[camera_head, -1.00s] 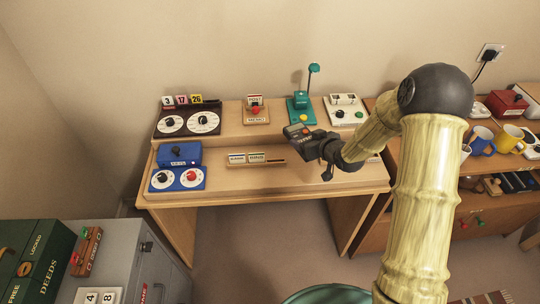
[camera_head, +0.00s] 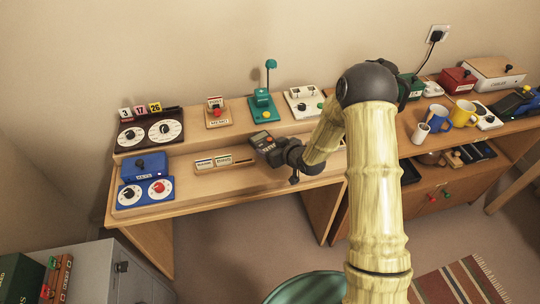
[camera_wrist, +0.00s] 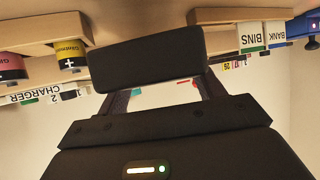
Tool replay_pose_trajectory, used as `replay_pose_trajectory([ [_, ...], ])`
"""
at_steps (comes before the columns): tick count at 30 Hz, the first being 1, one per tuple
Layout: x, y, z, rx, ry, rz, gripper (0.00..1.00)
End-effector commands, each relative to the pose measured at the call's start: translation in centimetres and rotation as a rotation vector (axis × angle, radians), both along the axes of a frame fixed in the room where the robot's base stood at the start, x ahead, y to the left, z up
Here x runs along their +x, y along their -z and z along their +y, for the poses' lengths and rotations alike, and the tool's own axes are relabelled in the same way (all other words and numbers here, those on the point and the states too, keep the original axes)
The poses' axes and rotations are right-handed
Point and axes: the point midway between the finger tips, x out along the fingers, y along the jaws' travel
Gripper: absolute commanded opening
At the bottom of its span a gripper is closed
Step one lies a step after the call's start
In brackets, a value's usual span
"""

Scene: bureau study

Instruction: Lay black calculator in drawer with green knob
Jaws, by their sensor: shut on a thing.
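My gripper (camera_head: 283,150) is shut on the black calculator (camera_head: 264,142) and holds it out over the front part of the desk. The calculator has a small grey screen and a reddish key. In the wrist view it is a dark block (camera_wrist: 148,57) between the fingers. A green knob (camera_head: 446,193) shows on the low wooden front at the right, beside a red knob (camera_head: 432,198). I cannot tell from here whether that drawer is open.
The desk holds a blue dial box (camera_head: 147,192), a label rack (camera_head: 224,163) and a teal lamp-like stand (camera_head: 263,106). Mugs (camera_head: 463,113) and boxes stand on the right-hand cabinet. A green bin (camera_head: 305,287) and striped rug (camera_head: 455,284) are on the floor. My arm hides part of the cabinet.

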Motion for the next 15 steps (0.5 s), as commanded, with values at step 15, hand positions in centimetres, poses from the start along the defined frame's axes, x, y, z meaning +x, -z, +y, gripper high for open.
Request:
replay_pose_trajectory([
  [15,0.0,3.3,0.0,0.001,0.0,0.001,0.41],
])
